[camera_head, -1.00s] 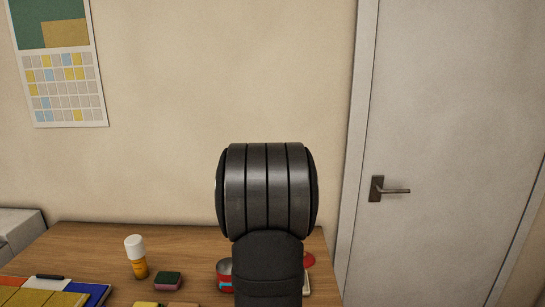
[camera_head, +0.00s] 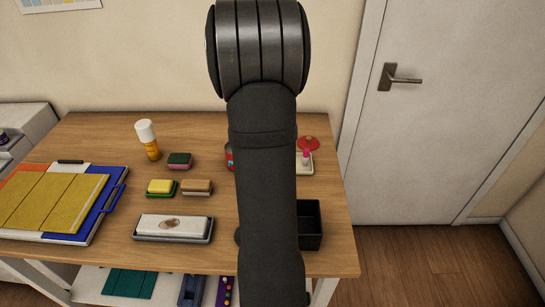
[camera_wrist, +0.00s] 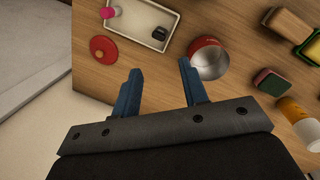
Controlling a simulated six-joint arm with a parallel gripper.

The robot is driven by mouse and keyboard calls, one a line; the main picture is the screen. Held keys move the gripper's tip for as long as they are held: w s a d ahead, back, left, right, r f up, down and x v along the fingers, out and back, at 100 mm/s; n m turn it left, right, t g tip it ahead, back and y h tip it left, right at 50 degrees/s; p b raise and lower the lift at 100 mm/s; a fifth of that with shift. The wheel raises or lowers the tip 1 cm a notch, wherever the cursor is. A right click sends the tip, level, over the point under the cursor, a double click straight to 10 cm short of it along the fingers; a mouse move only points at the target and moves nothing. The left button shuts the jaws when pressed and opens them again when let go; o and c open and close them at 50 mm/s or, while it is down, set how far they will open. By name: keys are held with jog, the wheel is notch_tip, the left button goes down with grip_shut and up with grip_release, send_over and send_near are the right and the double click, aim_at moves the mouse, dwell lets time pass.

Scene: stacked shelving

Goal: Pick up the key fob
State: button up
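A small black object, which looks like the key fob (camera_wrist: 160,33), lies in a cream tray (camera_wrist: 132,19) at the top of the wrist view. A pink-topped item stands at the tray's left end. In the head view the tray (camera_head: 304,169) shows just right of my arm, and the fob is hidden behind the arm. My gripper (camera_wrist: 159,67) has two blue fingers spread apart with nothing between them. In the wrist picture the fingertips lie below the tray and fob, apart from both.
A red-rimmed can (camera_wrist: 208,60) appears close by the right fingertip. A round red lid (camera_wrist: 103,50) lies to the left. Sponges, a spray can (camera_head: 149,141), a black bin (camera_head: 310,226) and folders (camera_head: 57,202) also occupy the table (camera_head: 218,132).

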jog(key=f+n+h, duration=0.1)
jog(key=f+n, duration=0.2)
jog(key=f, duration=0.1)
jog(key=f+n+h, duration=0.1)
jog(key=f+n, duration=0.3)
jog(key=d+f+n, duration=0.1)
jog(key=f+n, duration=0.2)
jog(key=f, duration=0.1)
jog(key=shift+f+n+h, duration=0.25)
jog(key=shift+n+h, duration=0.05)
jog(key=shift+h, duration=0.1)
jog(key=shift+x, duration=2.65)
jog(key=shift+w+d+r, duration=0.1)
jog(key=shift+w, duration=0.05)
grip_shut()
